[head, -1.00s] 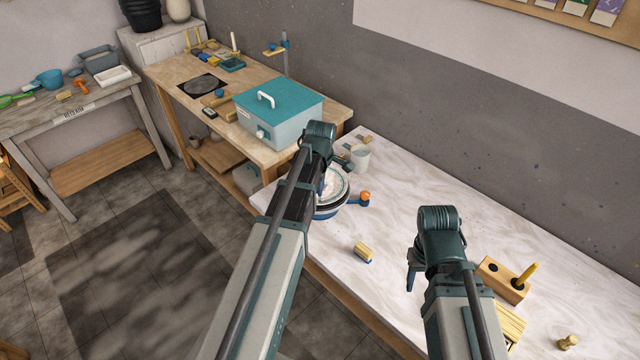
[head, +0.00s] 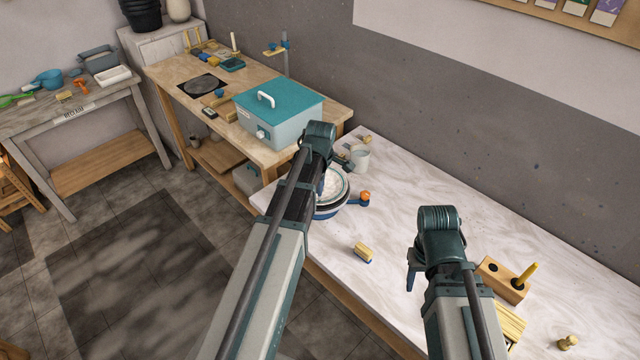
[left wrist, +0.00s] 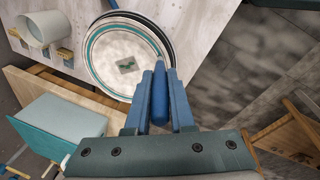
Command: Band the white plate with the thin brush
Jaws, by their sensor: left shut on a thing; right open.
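The white plate (left wrist: 112,77) lies face up on a dark-rimmed round support in the left wrist view. A teal ring shows near its rim, clearest at the left and top, and a dark green mark sits at its centre. In the head view the plate (head: 338,183) is partly hidden by my left arm. My left gripper (left wrist: 160,78) is shut on the blue handle of the thin brush (left wrist: 159,98), over the plate's edge. The brush tip is too small to make out. My right gripper (head: 411,279) is open and empty above the table front.
A blue lever with an orange knob (head: 365,196) sticks out beside the plate. A white cup (head: 359,158) stands behind it. A yellow-topped block (head: 363,252) lies in front, and a wooden holder (head: 503,281) stands at the right. The middle of the marble table is clear.

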